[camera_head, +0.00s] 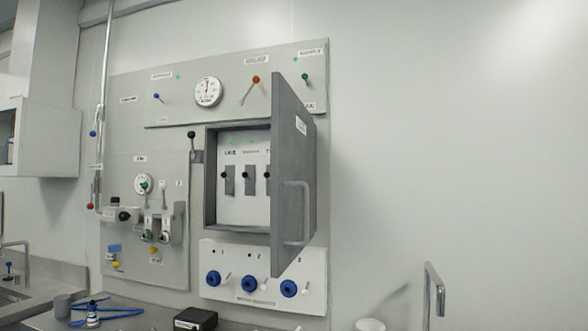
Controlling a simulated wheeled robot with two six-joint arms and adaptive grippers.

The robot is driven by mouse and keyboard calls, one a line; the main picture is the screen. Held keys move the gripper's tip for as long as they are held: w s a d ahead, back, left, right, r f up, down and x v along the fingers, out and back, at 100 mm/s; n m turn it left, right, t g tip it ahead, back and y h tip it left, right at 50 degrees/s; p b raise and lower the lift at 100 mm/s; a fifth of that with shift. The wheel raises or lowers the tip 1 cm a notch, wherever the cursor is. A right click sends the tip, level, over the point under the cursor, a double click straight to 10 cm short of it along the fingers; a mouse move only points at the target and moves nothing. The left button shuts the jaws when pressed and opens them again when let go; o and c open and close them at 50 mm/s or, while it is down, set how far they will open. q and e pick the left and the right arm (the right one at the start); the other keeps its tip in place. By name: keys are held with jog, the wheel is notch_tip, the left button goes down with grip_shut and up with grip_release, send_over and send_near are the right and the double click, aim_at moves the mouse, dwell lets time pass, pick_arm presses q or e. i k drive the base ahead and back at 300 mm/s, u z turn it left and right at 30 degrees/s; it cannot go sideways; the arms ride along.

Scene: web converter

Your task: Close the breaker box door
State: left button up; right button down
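The grey breaker box (210,180) is mounted on the wall panel in the middle of the view. Its door (288,150) is hinged on the right side and stands open, swung outward toward me. A bar handle (308,212) is on the door's right-hand face, and a small white label is above it. Inside the box are dark switches (230,180) and small green lights. The door hides the right part of the interior. Neither of my grippers shows in this view.
A white panel (222,262) with blue round connectors sits below the box. A gauge (208,92) and levers are above it. Valves (150,225) are to the left. A black box (195,318) and blue tubing lie on the counter. The wall right of the door is bare.

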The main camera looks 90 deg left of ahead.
aim_at(292, 227)
jog(key=u, duration=3.7)
